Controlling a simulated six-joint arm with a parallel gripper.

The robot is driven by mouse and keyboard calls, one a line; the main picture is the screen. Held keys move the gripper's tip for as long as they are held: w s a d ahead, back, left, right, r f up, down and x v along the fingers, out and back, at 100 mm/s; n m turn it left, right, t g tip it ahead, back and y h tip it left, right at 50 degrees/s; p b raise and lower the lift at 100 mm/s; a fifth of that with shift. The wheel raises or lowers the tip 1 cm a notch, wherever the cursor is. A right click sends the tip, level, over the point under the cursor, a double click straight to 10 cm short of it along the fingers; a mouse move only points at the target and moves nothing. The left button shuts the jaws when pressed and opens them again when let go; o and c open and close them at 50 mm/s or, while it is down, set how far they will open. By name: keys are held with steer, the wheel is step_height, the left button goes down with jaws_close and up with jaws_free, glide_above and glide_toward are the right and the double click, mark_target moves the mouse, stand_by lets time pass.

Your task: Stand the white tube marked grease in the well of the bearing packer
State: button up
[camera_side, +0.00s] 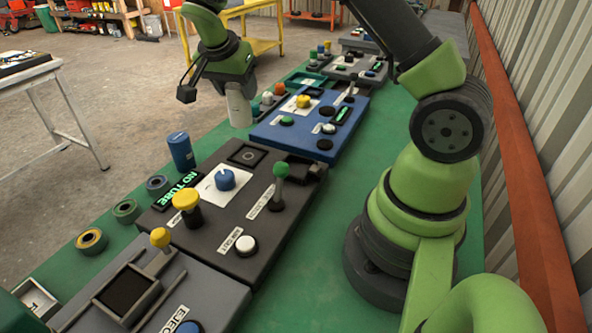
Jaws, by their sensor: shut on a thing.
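My gripper (234,84) is shut on a white tube (239,110), which points down, roughly upright. No marking on the tube is readable from here. I cannot tell whether its lower end touches the green bench or hangs above it, beside the blue panel. The bearing packer appears to be the dark grey panel (218,240) in the middle, with a lit display (178,192) reading "NO TUBE". A round opening in a square frame (247,154), seemingly the well, is at its far edge. The tube is apart from it, further back.
A blue can (181,151) and several rings, one yellow (91,241), stand along the bench's left edge. The packer carries a yellow knob (187,200), a blue dial (225,180) and a green-topped lever (281,172). A blue panel (310,128) with buttons lies behind.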

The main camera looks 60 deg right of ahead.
steer(key=s+r+m+g+y, duration=0.2)
steer(key=s+m+g, duration=0.2)
steer(key=s+m, duration=0.85)
steer(key=shift+g, duration=0.3)
steer(key=shift+s+a+f, duration=0.15)
steer(key=shift+f, duration=1.45)
steer(key=shift+s+a+f, duration=0.15)
steer(key=shift+f, duration=1.45)
steer(key=shift+s+a+f, duration=0.15)
steer(key=shift+f, duration=1.45)
steer(key=o, duration=1)
steer(key=shift+f, duration=0.1)
steer(key=shift+o, duration=0.2)
